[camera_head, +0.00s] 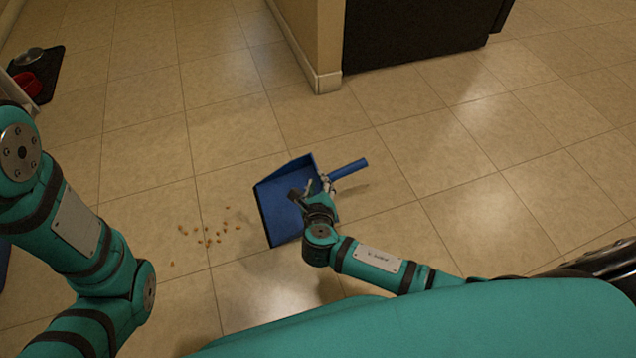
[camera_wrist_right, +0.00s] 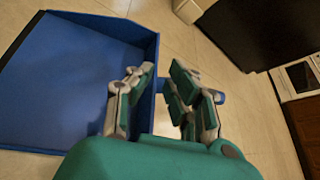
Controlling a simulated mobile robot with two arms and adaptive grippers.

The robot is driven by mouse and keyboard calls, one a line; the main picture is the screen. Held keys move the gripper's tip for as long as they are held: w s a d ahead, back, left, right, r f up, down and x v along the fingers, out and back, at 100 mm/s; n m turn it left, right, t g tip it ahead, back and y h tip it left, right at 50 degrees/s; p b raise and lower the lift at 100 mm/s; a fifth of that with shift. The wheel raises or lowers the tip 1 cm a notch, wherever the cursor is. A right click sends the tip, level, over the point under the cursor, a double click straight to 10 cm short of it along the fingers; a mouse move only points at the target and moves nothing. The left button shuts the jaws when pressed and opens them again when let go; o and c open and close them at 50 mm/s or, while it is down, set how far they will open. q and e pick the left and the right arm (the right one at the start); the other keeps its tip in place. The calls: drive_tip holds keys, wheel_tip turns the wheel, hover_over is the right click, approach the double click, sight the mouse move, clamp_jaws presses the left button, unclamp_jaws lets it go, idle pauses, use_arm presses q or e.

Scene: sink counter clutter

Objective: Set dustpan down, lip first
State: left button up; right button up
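The blue dustpan (camera_head: 280,207) is in front of me in the head view, its open lip facing left toward the crumbs and its blue handle (camera_head: 349,169) pointing right. A shadow lies apart from the handle, so the handle end is above the floor. I cannot tell whether the lip touches the tiles. My right gripper (camera_head: 310,188) is at the joint of pan and handle.
Several small tan crumbs (camera_head: 207,238) lie on the tiled floor left of the dustpan. A wall corner with baseboard (camera_head: 327,82) and a dark cabinet or appliance (camera_head: 415,35) stand behind. A dark mat (camera_head: 45,70) with a red bowl (camera_head: 27,84) is far left. Floor on the right is clear.

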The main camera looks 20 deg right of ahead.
drive_tip(key=shift+o, duration=1.2)
wheel_tip(320, 180, up, 10)
